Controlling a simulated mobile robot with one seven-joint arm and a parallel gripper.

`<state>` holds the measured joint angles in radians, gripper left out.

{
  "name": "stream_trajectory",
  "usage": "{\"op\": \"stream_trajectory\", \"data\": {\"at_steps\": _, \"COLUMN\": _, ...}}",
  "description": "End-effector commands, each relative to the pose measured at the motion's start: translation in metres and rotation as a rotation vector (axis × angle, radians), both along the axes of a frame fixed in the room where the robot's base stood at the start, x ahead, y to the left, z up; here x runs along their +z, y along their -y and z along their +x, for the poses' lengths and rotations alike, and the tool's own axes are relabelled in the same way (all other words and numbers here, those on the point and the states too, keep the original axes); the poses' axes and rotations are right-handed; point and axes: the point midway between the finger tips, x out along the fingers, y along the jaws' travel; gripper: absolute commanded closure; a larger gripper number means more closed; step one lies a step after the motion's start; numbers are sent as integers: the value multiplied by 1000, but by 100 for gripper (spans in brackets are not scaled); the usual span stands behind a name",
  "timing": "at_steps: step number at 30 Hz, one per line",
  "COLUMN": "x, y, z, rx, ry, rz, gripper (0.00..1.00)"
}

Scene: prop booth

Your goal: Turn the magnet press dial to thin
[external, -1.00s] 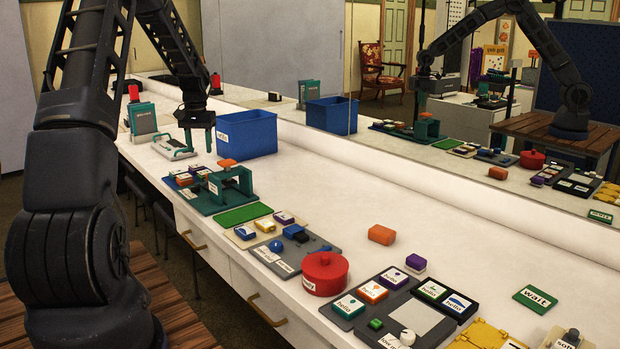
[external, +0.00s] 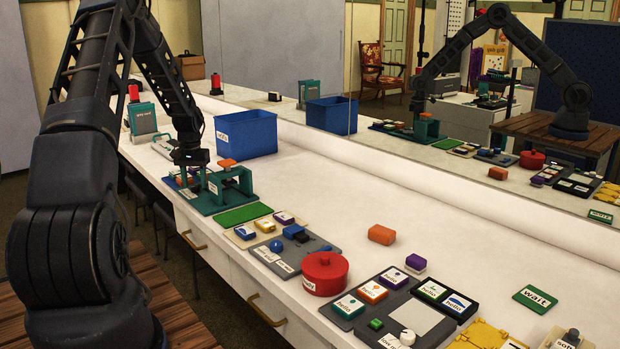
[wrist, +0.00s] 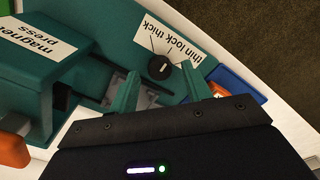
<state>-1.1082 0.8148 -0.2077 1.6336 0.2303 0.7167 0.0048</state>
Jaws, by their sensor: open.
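The magnet press (external: 232,180) is a teal machine on a teal base near the left end of the counter. In the wrist view its labelled block (wrist: 40,50) is at the left. Its dial (wrist: 159,67) is a small round black knob with a pale mark, beside a white label (wrist: 168,45) reading thin, lock and thick. I cannot tell which word the mark points at. My gripper (wrist: 162,90) is open with its teal fingers spread apart, pointing toward the dial, which appears between and just beyond the tips. In the external view my gripper (external: 190,176) is low over the press base.
A blue bin (external: 246,135) stands behind the press, and a teal-and-white device (external: 172,148) is at its back left. A green mat (external: 243,215) and button boards lie in front. A red pot (external: 325,273) stands farther along. The counter's middle is mostly clear.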

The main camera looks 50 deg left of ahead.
Motion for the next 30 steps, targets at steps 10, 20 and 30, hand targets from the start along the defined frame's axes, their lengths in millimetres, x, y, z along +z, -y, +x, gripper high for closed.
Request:
{"op": "stream_trajectory", "data": {"at_steps": 10, "x": -11, "y": 0, "z": 0, "rx": 1, "ry": 0, "rz": 0, "gripper": 51}}
{"op": "stream_trajectory", "data": {"at_steps": 20, "x": -11, "y": 0, "z": 0, "rx": 0, "ry": 0, "rz": 0, "gripper": 93}}
{"op": "stream_trajectory", "data": {"at_steps": 30, "x": -10, "y": 0, "z": 0, "rx": -35, "ry": 0, "rz": 0, "gripper": 96}}
